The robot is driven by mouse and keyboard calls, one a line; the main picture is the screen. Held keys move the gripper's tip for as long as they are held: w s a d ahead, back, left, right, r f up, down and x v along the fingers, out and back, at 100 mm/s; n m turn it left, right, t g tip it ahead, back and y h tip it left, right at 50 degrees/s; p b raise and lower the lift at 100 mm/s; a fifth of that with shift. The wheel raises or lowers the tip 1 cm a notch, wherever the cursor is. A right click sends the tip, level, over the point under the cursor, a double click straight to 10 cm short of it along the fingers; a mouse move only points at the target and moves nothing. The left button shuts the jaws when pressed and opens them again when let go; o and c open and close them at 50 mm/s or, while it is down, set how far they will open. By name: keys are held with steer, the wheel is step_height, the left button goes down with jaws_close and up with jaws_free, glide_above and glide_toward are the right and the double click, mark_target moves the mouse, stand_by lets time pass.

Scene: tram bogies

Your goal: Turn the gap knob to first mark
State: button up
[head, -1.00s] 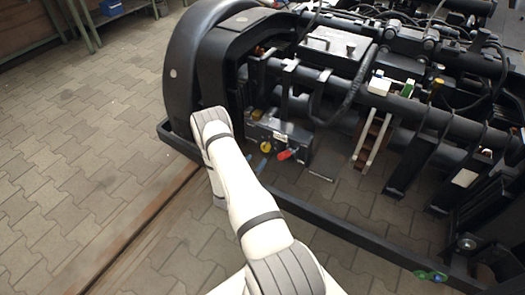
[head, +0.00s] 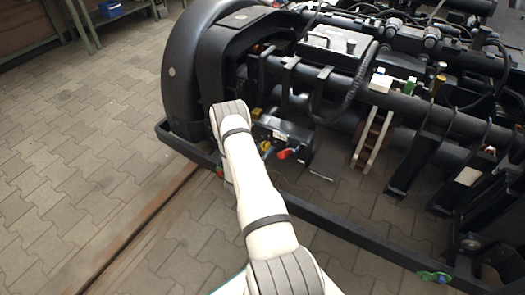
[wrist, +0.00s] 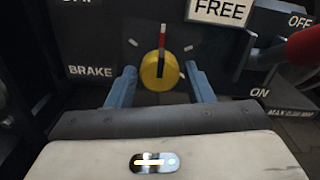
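A round yellow knob (wrist: 160,73) with a red-and-black pointer bar sits on a dark panel (wrist: 108,35) in the wrist view. Its pointer is about upright, red end up. Small pale marks show on the panel to the upper left and upper right of it. My gripper (wrist: 161,72) is open, one blue finger on each side of the knob's lower part, with gaps to both sides. I cannot tell how deep the fingertips reach.
A red handle (wrist: 304,46) is close on the right, beside OFF and ON labels. FREE (wrist: 221,10) and BRAKE (wrist: 90,71) labels flank the knob. The dark bogie frame (head: 330,225) surrounds the box. Open paving (head: 75,150) lies to the left.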

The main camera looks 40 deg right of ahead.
steer(key=c, duration=0.7)
steer(key=n, duration=0.5)
steer(key=shift+n, duration=0.3)
steer(key=n, duration=1.1)
steer(key=shift+n, duration=0.3)
steer(key=n, duration=0.6)
steer(key=shift+s+n, duration=0.1)
steer(key=shift+n, duration=0.2)
